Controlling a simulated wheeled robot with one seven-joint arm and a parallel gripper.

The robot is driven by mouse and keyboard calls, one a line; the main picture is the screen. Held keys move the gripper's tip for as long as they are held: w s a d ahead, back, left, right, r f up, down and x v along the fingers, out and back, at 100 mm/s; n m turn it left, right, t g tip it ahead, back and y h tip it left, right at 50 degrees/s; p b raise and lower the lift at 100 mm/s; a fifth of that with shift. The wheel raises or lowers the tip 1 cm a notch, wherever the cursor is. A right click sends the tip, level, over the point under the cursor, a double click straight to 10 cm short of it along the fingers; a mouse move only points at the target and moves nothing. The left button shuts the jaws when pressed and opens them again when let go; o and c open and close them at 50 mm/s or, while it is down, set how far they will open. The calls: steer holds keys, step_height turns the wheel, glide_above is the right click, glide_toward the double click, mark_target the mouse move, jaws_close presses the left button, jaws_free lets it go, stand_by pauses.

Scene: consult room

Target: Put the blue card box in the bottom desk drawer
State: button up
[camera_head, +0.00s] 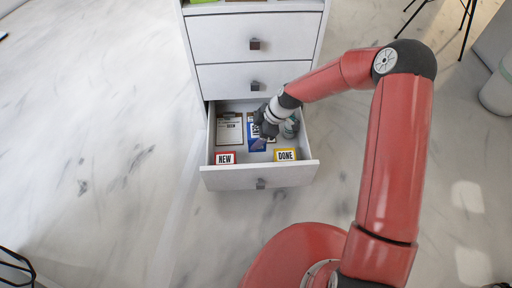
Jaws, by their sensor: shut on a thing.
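The bottom desk drawer (259,178) is pulled open at the foot of the white desk. My gripper (264,132) reaches down over the inside of the drawer. It is shut on the blue card box (257,144), which shows as a blue face with a white label, partly hidden by my gripper. The box is inside the drawer's outline; I cannot tell if it touches the drawer floor.
In the drawer are a red NEW box (225,158) at front left, a yellow DONE box (286,155) at front right, a clipboard (229,129) at left and a glassy object (291,127) at right. Two closed drawers (254,78) sit above.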

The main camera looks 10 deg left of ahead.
steer(key=shift+f+b, duration=0.4)
steer(key=shift+f, duration=3.4)
steer(key=shift+f, duration=0.1)
steer(key=o, duration=1.1)
